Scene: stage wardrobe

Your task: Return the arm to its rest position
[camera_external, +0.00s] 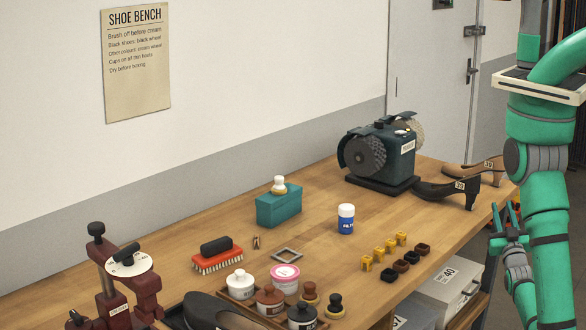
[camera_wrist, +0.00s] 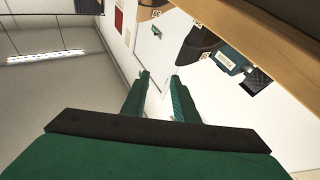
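My gripper (camera_external: 507,216) is at the right of the external view, beside the right end of the wooden bench, at about the height of its top. In the wrist view its two green fingers (camera_wrist: 159,84) stand apart with nothing between them. My green and grey arm rises above it and runs down the right side of the external view. The wrist view is tilted, with the bench edge across its upper right.
The wooden bench (camera_external: 213,284) is close to the left of my gripper. A black shoe (camera_external: 447,192) and a tan shoe (camera_external: 475,170) lie near its right end. A buffing machine (camera_external: 378,154) stands behind. A grey box (camera_external: 449,284) sits below. A door (camera_external: 432,75) is at the back.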

